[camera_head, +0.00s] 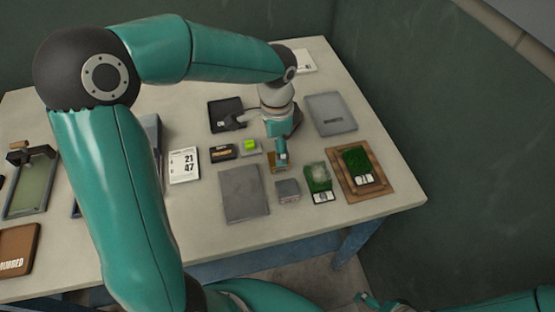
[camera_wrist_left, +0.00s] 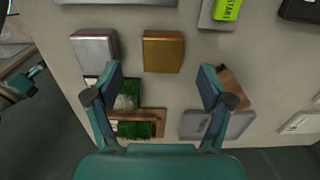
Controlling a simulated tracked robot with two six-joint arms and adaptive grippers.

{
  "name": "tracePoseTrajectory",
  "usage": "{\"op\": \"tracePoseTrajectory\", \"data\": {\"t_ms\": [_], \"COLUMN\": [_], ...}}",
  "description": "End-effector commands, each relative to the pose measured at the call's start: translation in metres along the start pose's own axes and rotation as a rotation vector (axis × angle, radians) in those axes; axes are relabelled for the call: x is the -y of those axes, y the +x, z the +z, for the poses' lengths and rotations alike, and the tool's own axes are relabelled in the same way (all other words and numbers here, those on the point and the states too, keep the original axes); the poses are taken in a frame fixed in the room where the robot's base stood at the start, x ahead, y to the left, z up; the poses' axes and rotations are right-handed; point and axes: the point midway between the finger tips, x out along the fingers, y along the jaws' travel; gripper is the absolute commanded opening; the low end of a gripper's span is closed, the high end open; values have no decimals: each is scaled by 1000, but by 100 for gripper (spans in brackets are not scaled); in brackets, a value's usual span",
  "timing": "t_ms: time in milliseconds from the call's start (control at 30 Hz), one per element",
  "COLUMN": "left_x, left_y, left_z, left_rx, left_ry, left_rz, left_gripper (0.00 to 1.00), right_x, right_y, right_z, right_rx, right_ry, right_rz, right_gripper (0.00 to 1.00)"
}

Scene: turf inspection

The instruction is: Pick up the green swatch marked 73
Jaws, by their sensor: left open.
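Two green turf swatches with white labels lie at the right of the table. One paler swatch (camera_head: 318,176) lies on the bare tabletop; the other, darker swatch (camera_head: 357,163) lies on a wooden tray (camera_head: 384,187). The label numbers are too small to read. In the left wrist view the paler swatch (camera_wrist_left: 128,95) and darker swatch (camera_wrist_left: 133,130) are partly hidden by a finger. My left gripper (camera_head: 280,154) is open and empty above the table, left of both swatches, by a brass block (camera_wrist_left: 163,52). My right gripper (camera_head: 369,300) is low beyond the table's front edge; its jaws are unclear.
A grey metal block (camera_head: 288,192) stands left of the paler swatch. Grey plates (camera_head: 244,194) and (camera_head: 331,114), a bright green display (camera_head: 250,145), a black box (camera_head: 223,152) and a calendar card (camera_head: 184,165) lie around. The front right tabletop is clear.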

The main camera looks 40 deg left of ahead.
Motion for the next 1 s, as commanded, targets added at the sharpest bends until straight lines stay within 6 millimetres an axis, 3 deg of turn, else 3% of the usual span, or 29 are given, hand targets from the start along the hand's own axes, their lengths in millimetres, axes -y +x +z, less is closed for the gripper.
{"op": "tracePoseTrajectory", "data": {"t_ms": [233,500,800,1000], "left_x": [1,3,3,3], "left_y": [16,52,58,58], "left_z": [1,2,1,1], "left_rx": [3,3,0,0], "left_ry": [1,1,3,3], "left_rz": [2,3,0,0], "left_gripper": [81,81,81,50], "right_x": [1,2,2,2], "right_y": [-2,-6,-6,-6], "right_z": [0,0,0,0], "right_rx": [0,0,0,0], "right_ry": [0,0,0,0], "right_rz": [0,0,0,0], "right_gripper": [100,100,100,100]}}
